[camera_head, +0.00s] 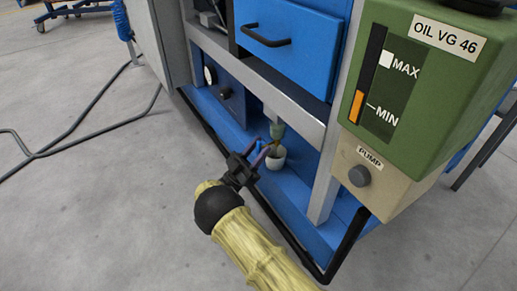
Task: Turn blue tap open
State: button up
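A small blue piece (256,147), which looks like the blue tap's handle, shows low inside the blue machine frame. It is beside a greenish fitting (277,130) above a small white cup (276,160). My gripper (255,158) reaches in from the front, with its fingertips right at the blue piece. Black gripper parts cover some of it. I cannot tell whether the fingers touch it or are closed around it. The exact handle angle is too small to read.
A green oil tank (440,110) with a beige pump box (375,175) hangs on the right. A grey post (328,175) stands between it and the tap. A blue drawer (285,40) is above. Black tubing (240,180) edges the blue base. The floor at left is mostly open, with a cable.

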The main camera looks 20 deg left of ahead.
jog(key=v, duration=1.7)
jog(key=shift+s+f, duration=0.1)
jog(key=shift+s, duration=0.05)
